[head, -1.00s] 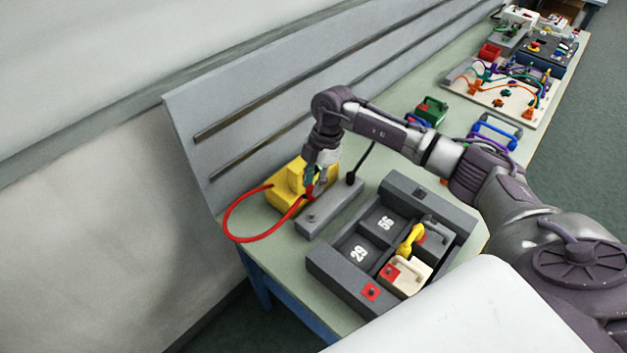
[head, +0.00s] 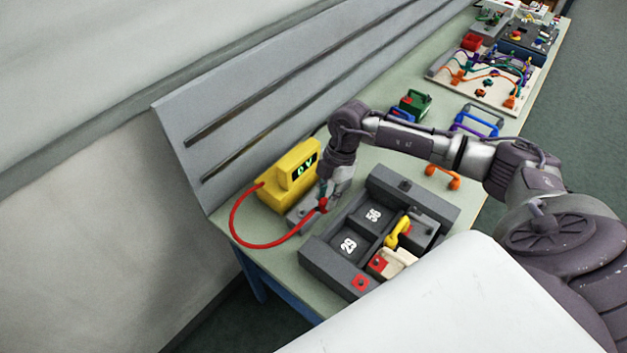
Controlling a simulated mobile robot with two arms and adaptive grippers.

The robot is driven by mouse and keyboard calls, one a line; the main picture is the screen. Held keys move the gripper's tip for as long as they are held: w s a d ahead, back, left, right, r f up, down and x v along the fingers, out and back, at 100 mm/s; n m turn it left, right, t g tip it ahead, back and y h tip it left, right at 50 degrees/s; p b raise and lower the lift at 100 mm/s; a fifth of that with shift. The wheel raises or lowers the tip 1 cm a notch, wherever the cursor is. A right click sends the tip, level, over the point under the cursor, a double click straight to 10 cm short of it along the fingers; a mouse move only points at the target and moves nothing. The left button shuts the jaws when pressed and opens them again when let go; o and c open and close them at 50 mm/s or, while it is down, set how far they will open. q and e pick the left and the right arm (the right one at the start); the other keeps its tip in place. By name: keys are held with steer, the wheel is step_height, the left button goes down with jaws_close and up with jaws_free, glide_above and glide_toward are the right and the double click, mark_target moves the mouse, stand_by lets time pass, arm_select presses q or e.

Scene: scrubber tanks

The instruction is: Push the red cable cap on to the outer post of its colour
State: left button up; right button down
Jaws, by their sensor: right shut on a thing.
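My right gripper (head: 323,199) is shut on the red cable cap (head: 323,206). The cap is at the fingertips, near the front of the grey block (head: 301,217) and beside the dark tray. A red cable (head: 236,228) loops from the yellow meter (head: 289,177) to the cap. The gripper and cap hide much of the block, so I cannot make out its posts or tell whether the cap touches one. My left gripper is not in view.
A dark tray (head: 328,258) with panels marked 29 and 56, a yellow handle (head: 398,232) and red squares stands close to the right of the gripper. An orange handle (head: 442,177), a green box (head: 415,102) and a wired board (head: 487,82) lie farther along the bench.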

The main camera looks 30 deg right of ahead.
steer(key=s+d, duration=0.2)
steer(key=s, duration=0.6)
steer(key=s+d, duration=0.2)
steer(key=s, duration=0.6)
steer(key=shift+s+d, duration=0.3)
steer(key=shift+d, duration=0.1)
steer(key=shift+f+b, duration=0.15)
steer(key=shift+b, duration=0.2)
steer(key=shift+f+b, duration=1.9)
steer(key=shift+f, duration=0.25)
